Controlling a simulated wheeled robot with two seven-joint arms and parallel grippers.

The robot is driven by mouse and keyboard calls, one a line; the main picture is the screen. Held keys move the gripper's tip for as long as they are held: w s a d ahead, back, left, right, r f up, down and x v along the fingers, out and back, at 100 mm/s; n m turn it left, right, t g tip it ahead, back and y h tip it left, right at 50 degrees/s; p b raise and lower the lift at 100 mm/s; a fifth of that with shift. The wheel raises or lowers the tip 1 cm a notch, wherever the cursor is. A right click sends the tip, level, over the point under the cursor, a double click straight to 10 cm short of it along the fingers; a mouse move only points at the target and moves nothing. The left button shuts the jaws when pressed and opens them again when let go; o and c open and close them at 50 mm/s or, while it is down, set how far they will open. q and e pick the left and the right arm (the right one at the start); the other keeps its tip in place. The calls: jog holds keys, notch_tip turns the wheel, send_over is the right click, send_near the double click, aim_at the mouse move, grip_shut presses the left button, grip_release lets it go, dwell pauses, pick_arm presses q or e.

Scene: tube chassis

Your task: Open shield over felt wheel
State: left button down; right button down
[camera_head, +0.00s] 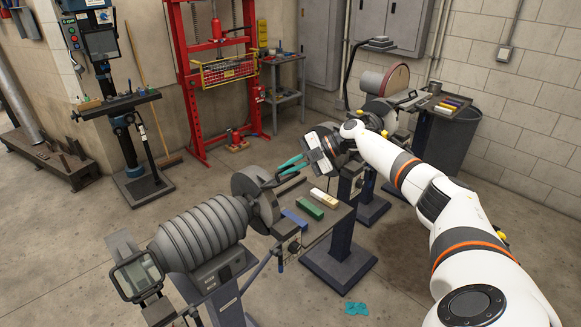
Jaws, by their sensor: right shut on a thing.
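The bench buffer stands at lower left, with a ribbed grey motor body (200,235). At its right end is a round dark grey wheel and guard (252,190); which part is felt is hard to tell. A small dark bar-like piece, seemingly the edge of the shield (285,182), sticks out at the wheel's upper right. My right gripper (288,167), with teal fingers, reaches in from the right and is shut on this piece; the exact contact is small and partly hidden. My left gripper is out of view.
A clear framed eye shield (136,275) is at the buffer's left end. A small tray below the wheel holds a green bar (310,207), a pale bar (324,196) and a blue bar. Another machine with a reddish disc (398,80) stands behind my right arm.

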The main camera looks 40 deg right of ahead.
jog(key=c, duration=1.9)
grip_release()
jog(key=shift+w+r, duration=0.15)
jog(key=shift+r, duration=0.1)
jog(key=shift+o, duration=0.5)
jog(key=shift+w+f, duration=0.15)
jog(key=shift+w, duration=0.05)
jog(key=b+v, duration=0.4)
jog(key=v, duration=0.8)
jog(key=shift+s, duration=0.15)
